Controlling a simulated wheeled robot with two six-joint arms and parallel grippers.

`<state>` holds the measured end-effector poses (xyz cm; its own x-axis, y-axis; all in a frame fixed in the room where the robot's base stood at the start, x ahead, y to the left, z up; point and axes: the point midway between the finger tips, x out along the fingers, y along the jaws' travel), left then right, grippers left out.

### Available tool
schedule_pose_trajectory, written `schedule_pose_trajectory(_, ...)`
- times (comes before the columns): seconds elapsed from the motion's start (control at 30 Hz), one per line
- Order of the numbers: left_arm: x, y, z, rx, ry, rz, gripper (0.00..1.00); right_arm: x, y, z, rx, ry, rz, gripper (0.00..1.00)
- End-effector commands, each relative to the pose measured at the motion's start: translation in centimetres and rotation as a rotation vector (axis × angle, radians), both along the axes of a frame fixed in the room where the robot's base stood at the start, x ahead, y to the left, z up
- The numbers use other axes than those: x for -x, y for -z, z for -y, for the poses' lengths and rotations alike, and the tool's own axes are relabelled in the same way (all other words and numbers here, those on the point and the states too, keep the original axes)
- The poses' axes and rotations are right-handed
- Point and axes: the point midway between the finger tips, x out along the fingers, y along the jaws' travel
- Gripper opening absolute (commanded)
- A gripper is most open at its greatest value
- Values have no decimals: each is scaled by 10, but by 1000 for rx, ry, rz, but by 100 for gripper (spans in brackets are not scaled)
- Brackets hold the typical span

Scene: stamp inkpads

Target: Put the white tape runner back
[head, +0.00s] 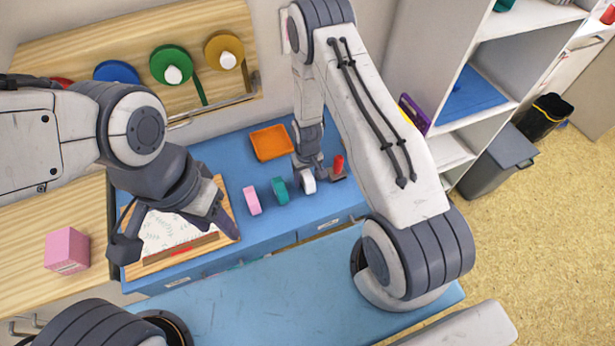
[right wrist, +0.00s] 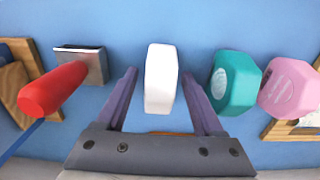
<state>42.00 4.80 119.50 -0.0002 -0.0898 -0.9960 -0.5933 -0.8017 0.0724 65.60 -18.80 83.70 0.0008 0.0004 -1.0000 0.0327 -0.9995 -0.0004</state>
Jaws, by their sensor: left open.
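The white tape runner (head: 308,182) stands on the blue desk, at the right end of a row with a teal one (head: 280,190) and a pink one (head: 252,201). In the right wrist view the white tape runner (right wrist: 161,80) shows between the two purple fingers of my right gripper (right wrist: 160,75), with a gap on each side. That gripper is open; in the head view it (head: 307,162) is just behind the runner, mostly hidden by its arm. My left gripper (head: 222,214) is open and empty above the board with paper (head: 165,235).
A red-handled stamp (head: 338,165) stands close to the right of my right gripper. An orange tray (head: 270,142) lies behind the row. A pink block (head: 67,250) sits on the wooden surface at left. Coloured tape rolls (head: 170,64) hang on the back board.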

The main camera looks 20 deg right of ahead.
Motion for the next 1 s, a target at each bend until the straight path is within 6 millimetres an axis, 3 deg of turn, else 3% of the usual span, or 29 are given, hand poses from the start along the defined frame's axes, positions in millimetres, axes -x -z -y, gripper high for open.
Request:
schedule_pose_trajectory(0.27, 0, -5, 0, 0, 0, 0, 50, 0, -6, 0, 0, 0, 0, 70)
schedule_pose_trajectory(0.37, 0, 2, 0, 0, 0, 0, 50, -1, -12, 0, 0, 0, 3, 70)
schedule_pose_trajectory(0.8, 0, 26, 0, 0, -1, 0, 50, -1, -93, 0, 0, 0, 6, 70)
schedule_pose_trajectory(1.0, 0, 30, 0, 0, -1, 0, 50, -1, -117, 0, 0, 0, 3, 70)
